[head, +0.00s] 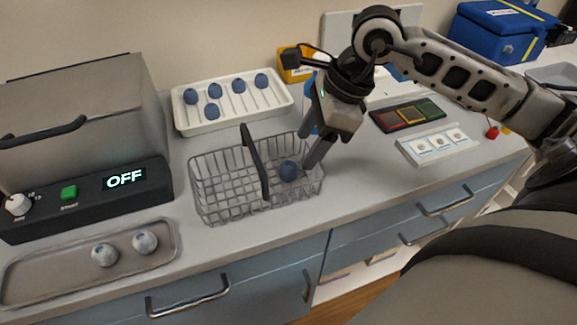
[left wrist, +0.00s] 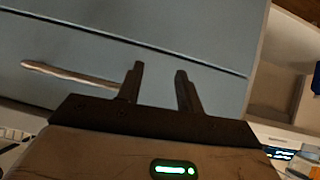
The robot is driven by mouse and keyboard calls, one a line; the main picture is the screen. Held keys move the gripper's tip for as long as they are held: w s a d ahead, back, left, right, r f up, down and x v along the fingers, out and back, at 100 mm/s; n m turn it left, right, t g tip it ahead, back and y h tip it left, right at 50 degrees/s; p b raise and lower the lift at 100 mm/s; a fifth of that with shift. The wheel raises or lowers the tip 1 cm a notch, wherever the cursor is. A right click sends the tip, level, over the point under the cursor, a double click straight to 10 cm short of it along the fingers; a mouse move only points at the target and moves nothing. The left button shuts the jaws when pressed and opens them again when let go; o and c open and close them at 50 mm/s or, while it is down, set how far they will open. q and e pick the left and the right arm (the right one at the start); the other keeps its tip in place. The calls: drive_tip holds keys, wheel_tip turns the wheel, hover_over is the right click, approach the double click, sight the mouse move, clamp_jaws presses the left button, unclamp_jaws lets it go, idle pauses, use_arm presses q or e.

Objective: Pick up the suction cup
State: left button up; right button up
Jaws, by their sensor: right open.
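I cannot make out anything that is clearly a suction cup. Several similar blue pieces sit on the white tray (head: 280,101) behind the basket. My right gripper (head: 312,146) is open and points down at the basket's right rim, above and right of the blue piece. Nothing shows between its fingers. My left gripper (left wrist: 158,84) is open and empty in the left wrist view, in front of a blue-grey drawer front (left wrist: 90,55).
A grey device (head: 75,125) reading OFF stands at the left. Two pale round pieces lie on a metal tray (head: 60,275) before it. The basket's black handle (head: 254,160) stands up. Coloured racks (head: 405,115) and a white holder (head: 437,144) lie at the right.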

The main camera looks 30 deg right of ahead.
sight(291, 164)
drive_tip(key=x, duration=0.2)
drive_tip(key=a+p+x, duration=0.1)
drive_tip(key=x, duration=0.2)
drive_tip(key=shift+w+f, duration=0.1)
drive_tip(key=c, duration=1.1)
